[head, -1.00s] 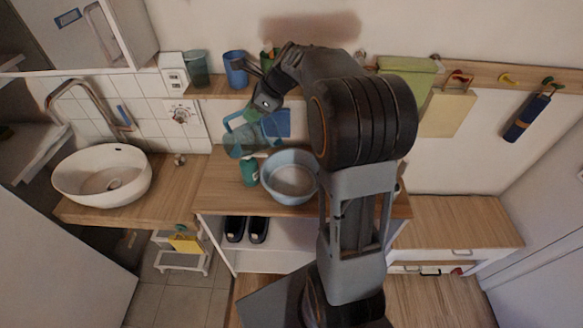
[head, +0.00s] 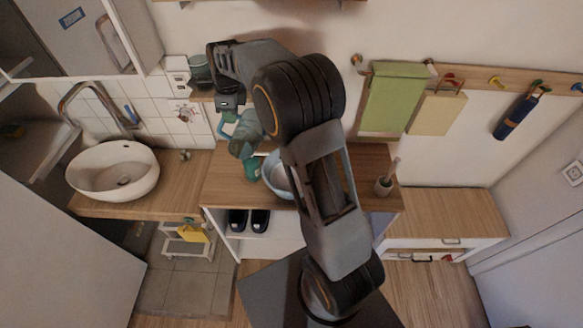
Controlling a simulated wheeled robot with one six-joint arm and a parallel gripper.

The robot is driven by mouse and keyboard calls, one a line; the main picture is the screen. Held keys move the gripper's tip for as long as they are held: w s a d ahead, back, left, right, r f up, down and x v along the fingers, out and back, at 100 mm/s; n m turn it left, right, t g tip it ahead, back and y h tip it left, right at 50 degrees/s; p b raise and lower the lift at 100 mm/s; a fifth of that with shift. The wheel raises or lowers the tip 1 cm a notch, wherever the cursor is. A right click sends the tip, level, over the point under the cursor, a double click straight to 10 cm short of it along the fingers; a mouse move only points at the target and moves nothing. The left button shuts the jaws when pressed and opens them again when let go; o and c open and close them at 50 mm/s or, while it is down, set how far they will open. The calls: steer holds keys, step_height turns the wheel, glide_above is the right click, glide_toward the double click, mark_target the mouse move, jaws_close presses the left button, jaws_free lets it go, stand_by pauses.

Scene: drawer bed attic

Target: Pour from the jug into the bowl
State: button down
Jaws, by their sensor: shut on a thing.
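The jug (head: 249,126) is see-through blue-teal and is held above the counter, just up and left of the bowl. It looks tilted, with its lower part close to the green bottle in the picture. My gripper (head: 229,112) is shut on the jug at its handle side; the fingers are small and partly hidden. The light blue bowl (head: 269,174) stands on the wooden counter (head: 225,180). My arm hides much of the bowl's right side. I cannot see any liquid or contents leaving the jug.
A green bottle (head: 251,169) stands just left of the bowl. A white sink (head: 112,172) is at the left. A brush holder (head: 383,186) stands at the counter's right end. A green towel (head: 391,97) hangs on the wall. The counter right of my arm is mostly clear.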

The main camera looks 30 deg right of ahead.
steer(key=a+h, duration=0.1)
steer(key=w+a+f+g+h, duration=0.1)
steer(key=w+a+f+h, duration=0.1)
steer(key=shift+a+f+g, duration=0.1)
steer(key=shift+a+g, duration=0.25)
steer(key=shift+g, duration=0.05)
steer(key=shift+w+a+f+g+h, duration=0.3)
steer(key=shift+a+f+h, duration=0.15)
steer(key=shift+f+h, duration=0.05)
steer(key=shift+w+a+f+g+h, duration=0.3)
steer(key=shift+a+f+h, duration=0.1)
steer(key=shift+f+h, duration=0.1)
